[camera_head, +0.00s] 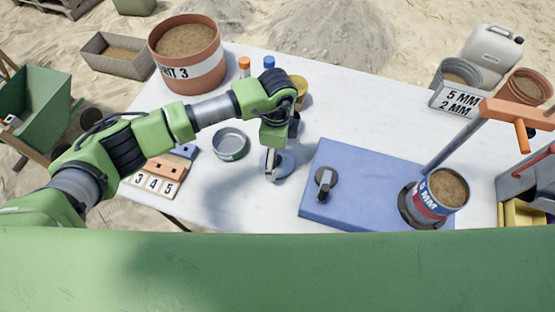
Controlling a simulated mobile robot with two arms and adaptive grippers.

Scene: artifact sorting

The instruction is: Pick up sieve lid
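A round grey disc that looks like the sieve lid (287,164) lies on the white table (370,113), left of the blue base. My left gripper (271,172) points down at its left side and covers part of it. Whether the fingers touch the lid, and whether they are open or shut, cannot be told. A sieve (439,194) filled with sand and marked "MM" stands on the right part of the blue base (368,180). My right gripper is not in view.
A shallow round grey pan (230,145) sits left of my gripper. Number tiles (154,185) lie at the table's left edge. A large sand pot (185,55) stands at the back left. A sign (459,101) and containers stand at the back right. The table's back middle is clear.

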